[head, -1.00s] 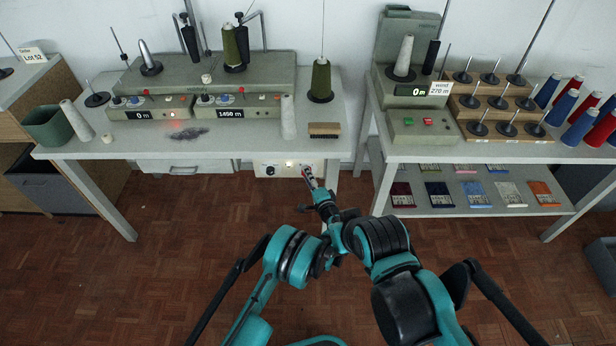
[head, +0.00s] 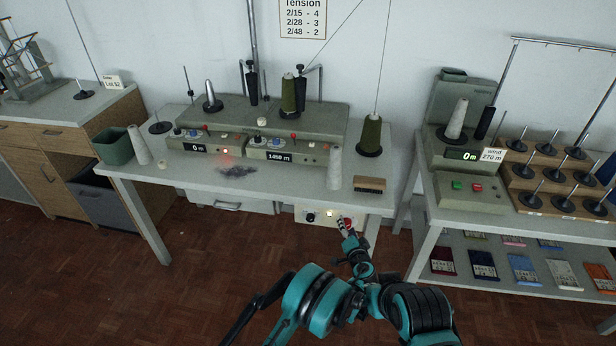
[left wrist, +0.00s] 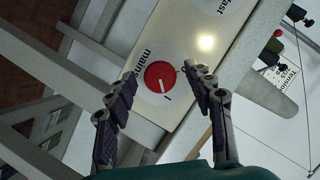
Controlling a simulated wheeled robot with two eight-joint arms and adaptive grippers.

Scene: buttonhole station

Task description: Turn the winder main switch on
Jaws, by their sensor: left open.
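The main switch is a round red knob (left wrist: 160,77) marked "mains", on a cream panel under the front edge of the winder table. Its white pointer line points toward the "I" mark. In the head view the red knob (head: 349,221) shows beside my left gripper (head: 344,228), partly covered by it. In the left wrist view my left gripper (left wrist: 160,80) is open, with one finger on each side of the knob. I cannot tell whether the fingers touch it. A lamp (left wrist: 206,43) on the panel glows. My right gripper is out of view.
The same panel (head: 330,222) also has a black knob (head: 310,217). The winder (head: 262,117) with cones stands on the table (head: 125,172) above. A second table (head: 430,215) with a green-and-red-button unit (head: 470,188) stands to the right. The floor in front is clear.

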